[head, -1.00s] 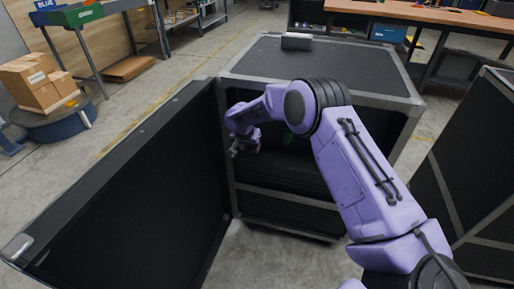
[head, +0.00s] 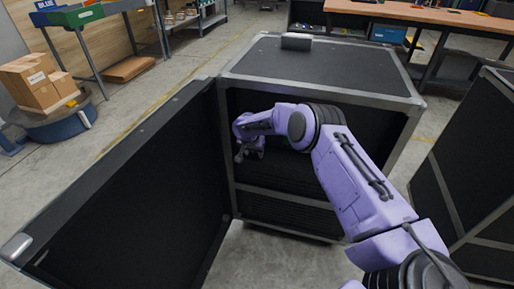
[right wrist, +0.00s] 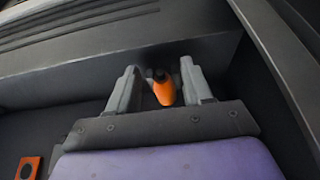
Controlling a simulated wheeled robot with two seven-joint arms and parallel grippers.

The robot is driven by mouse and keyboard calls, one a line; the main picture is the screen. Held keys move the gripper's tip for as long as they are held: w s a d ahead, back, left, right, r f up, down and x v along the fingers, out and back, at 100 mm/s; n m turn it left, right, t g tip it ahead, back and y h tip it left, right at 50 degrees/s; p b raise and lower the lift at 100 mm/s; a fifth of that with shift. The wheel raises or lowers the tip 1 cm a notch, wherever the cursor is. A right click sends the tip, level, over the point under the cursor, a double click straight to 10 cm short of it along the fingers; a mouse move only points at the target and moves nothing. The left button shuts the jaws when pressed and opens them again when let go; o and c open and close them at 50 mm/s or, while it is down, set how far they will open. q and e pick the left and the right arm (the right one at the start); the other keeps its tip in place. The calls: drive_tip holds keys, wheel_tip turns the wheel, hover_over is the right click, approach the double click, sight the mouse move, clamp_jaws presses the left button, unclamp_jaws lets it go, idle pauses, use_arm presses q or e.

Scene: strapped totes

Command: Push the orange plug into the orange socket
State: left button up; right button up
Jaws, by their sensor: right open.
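The orange plug (right wrist: 163,88) shows in the right wrist view, between the two fingers of my right gripper (right wrist: 162,84). The fingers are open, with a gap on each side of the plug. An orange square plate with a dark round centre, which looks like the orange socket (right wrist: 28,168), shows at the lower left edge of that view, apart from the plug. In the head view, my right gripper (head: 247,154) is inside the open front of the black case, near its left side. Neither plug nor socket can be made out there. My left gripper is out of view.
The black case (head: 320,62) has grey metal edges and a small grey block (head: 297,41) on top. Its open door (head: 130,185) stands left of my right gripper. Another black case (head: 470,170) stands at the right. Bare floor lies around them.

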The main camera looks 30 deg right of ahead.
clamp_jaws()
drive_tip(key=shift+r, duration=0.45)
wheel_tip(320, 180, up, 3)
drive_tip(key=shift+f, duration=0.1)
drive_tip(key=s+a+r, duration=0.4)
drive_tip(key=s+r, duration=0.5)
drive_tip(key=s, duration=0.4)
drive_tip(key=shift+s+r+p, duration=0.2)
drive_tip(key=shift+p, duration=0.1)
